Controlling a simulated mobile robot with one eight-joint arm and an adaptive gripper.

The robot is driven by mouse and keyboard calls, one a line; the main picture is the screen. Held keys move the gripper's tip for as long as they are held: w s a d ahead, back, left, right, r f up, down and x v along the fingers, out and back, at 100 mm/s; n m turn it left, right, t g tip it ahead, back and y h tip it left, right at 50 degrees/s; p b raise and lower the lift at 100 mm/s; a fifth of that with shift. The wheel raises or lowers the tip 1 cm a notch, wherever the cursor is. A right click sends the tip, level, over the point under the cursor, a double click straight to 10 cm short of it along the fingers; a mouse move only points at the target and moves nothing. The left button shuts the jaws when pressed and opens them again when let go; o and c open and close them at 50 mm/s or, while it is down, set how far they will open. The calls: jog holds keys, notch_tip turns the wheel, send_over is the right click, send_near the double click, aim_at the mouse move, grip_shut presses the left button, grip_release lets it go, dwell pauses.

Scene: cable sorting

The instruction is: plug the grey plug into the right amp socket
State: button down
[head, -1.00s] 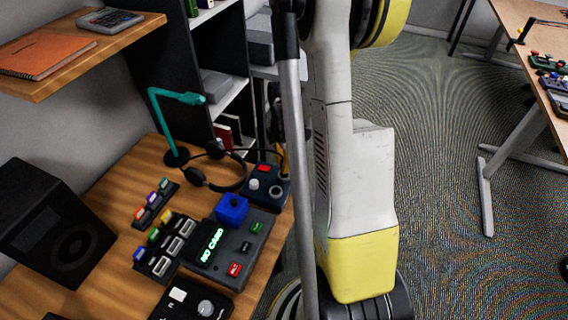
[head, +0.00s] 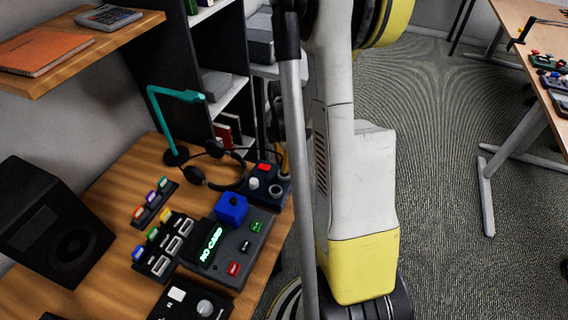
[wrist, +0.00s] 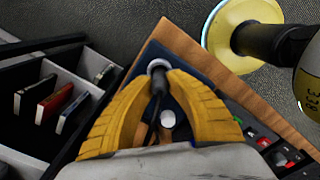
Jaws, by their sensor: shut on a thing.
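My gripper (wrist: 160,80) shows in the wrist view, its two yellow fingers closed around a small dark piece, the plug (wrist: 160,84). Its grey colour is hard to make out, and the fingers hide most of it. A pale grey ring (wrist: 158,65) shows right at the fingertips. I cannot tell whether the plug is in a socket there or above it. The dark blue amp (head: 276,204) sits at the desk's far right corner in the head view, with a white knob (head: 253,184), a red part and a round grey-rimmed socket (head: 276,190).
A speaker (head: 60,225) is at left. The desk edge is close beside the amp.

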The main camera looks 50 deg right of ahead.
jog(key=shift+f, duration=0.15)
jog(key=shift+f+b, duration=0.35)
jog(key=shift+b, duration=0.15)
jog(key=shift+f+b, duration=0.35)
jog(key=shift+b, duration=0.05)
dwell(0.4)
dwell(0.4)
jog(key=c, duration=0.8)
grip_release()
jog(key=shift+o, duration=0.2)
jog(key=shift+r, duration=0.15)
jog(key=shift+r+p, duration=2.5)
jog(key=shift+r, duration=0.9)
